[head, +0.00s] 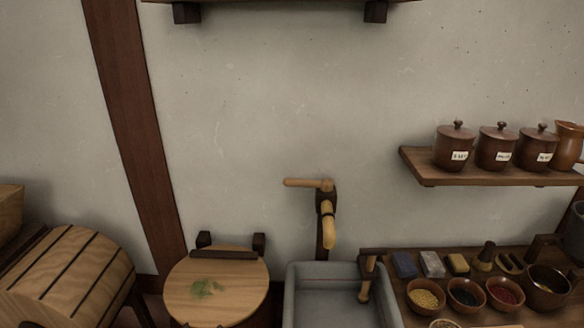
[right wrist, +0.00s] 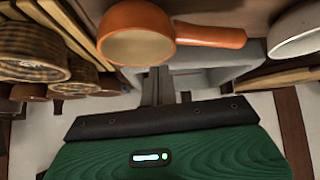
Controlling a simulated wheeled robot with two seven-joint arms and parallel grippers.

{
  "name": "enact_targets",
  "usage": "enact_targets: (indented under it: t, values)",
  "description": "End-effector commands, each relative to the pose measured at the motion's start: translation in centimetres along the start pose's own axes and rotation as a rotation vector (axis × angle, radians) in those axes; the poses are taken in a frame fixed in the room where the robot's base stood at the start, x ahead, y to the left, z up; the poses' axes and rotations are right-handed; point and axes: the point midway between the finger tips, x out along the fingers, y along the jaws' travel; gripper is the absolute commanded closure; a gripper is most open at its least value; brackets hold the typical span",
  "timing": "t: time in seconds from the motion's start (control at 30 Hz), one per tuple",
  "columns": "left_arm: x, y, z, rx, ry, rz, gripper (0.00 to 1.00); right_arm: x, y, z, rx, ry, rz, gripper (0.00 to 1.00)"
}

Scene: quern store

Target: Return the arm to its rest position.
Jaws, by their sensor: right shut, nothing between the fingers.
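My right gripper (right wrist: 158,88) shows in the right wrist view, beyond the green and black housing of my wrist. Its narrow dark fingers are shut together, with nothing held between them. An orange-brown handled pan (right wrist: 137,32) appears above the fingers, apart from them as far as I can tell. Neither gripper shows in the head view, and my left gripper is in no view.
In the head view, a grey basin (head: 330,290) stands below a wooden tap (head: 326,215). A round wooden lid (head: 215,285) is to its left, a barrel (head: 70,280) further left. Bowls (head: 465,293) sit at right, below a shelf (head: 480,168) with lidded jars. Baskets (right wrist: 35,58) show in the wrist view.

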Motion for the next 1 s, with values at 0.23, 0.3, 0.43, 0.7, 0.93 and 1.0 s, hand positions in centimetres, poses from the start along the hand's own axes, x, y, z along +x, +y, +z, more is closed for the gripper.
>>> enact_targets:
  t: [0.23, 0.3, 0.43, 0.7, 0.93, 1.0]
  values:
    - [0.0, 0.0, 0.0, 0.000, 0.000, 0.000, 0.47, -4.6, -1.1, 6.4, -0.024, -0.232, -0.017, 1.00]
    - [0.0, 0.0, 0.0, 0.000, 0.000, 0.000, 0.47, -5.8, -1.2, 7.8, -0.029, -0.285, -0.019, 1.00]
    - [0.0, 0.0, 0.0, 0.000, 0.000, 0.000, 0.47, -8.2, -1.6, 10.1, -0.038, -0.380, -0.024, 1.00]
    - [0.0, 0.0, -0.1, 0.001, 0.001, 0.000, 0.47, -4.5, -1.9, 13.0, -0.041, -0.430, -0.027, 1.00]
    - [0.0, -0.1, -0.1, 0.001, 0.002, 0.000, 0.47, 0.7, -2.2, 16.2, -0.043, -0.450, -0.031, 1.00]
    - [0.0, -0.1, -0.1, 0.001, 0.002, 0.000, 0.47, 2.7, -2.3, 17.8, -0.044, -0.460, -0.033, 1.00]
